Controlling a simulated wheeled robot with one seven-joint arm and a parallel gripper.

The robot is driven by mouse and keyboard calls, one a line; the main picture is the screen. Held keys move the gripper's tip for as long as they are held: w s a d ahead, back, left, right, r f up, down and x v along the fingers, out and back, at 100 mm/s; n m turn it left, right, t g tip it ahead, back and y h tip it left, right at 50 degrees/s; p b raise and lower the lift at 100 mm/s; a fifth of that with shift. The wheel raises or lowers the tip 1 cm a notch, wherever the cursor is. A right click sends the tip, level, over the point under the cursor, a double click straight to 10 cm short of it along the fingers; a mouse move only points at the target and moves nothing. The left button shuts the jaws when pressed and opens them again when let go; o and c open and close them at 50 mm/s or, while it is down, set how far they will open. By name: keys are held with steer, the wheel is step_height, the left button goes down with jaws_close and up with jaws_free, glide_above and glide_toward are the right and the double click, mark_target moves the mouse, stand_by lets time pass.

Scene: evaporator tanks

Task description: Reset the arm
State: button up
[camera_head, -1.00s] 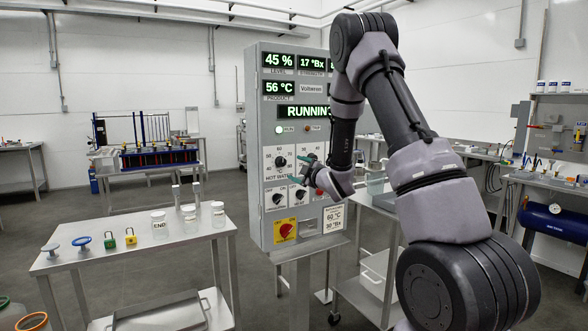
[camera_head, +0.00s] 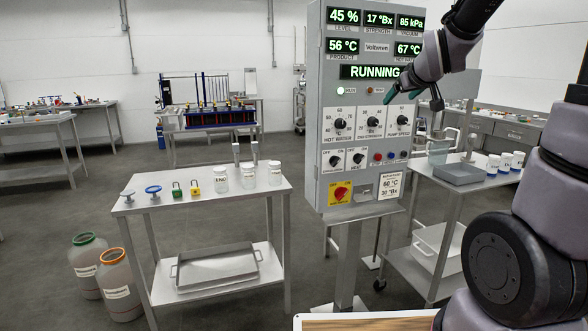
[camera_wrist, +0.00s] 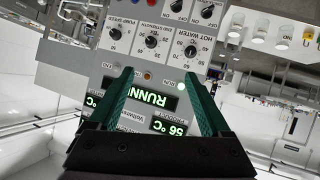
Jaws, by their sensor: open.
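My gripper (camera_head: 397,95) is in front of the upper right of the grey control panel (camera_head: 318,130), its green fingers partly covering the RUNNING display. In the wrist view my gripper (camera_wrist: 163,88) has its two green fingers spread apart, with nothing between them but the panel face behind. The panel appears upside down there, with its RUNNING display (camera_wrist: 146,97) and knobs in sight. In the head view the panel reads 45 %, 17 °Bx, 85 kPa, 56 °C and 67 °C. The fingers appear clear of the knobs; the exact gap to the panel cannot be told.
A steel table (camera_head: 140,208) left of the panel holds jars, padlocks and valve handles. A cart with a grey tray (camera_head: 458,174) and white jars (camera_head: 505,162) stands at right. Two drums (camera_head: 118,285) stand on the floor at left. A wooden surface (camera_head: 365,323) lies at the bottom edge.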

steer(key=s+a+m+g+y, duration=0.1)
steer(key=s+a+m+g, duration=0.1)
steer(key=s, duration=1.1)
steer(key=s+a+m+g+y, duration=0.1)
steer(key=s+a+m+g, duration=0.2)
steer(key=s, duration=1)
steer(key=shift+s+m, duration=0.2)
steer(key=shift+m, duration=0.5)
steer(key=shift+r, duration=0.15)
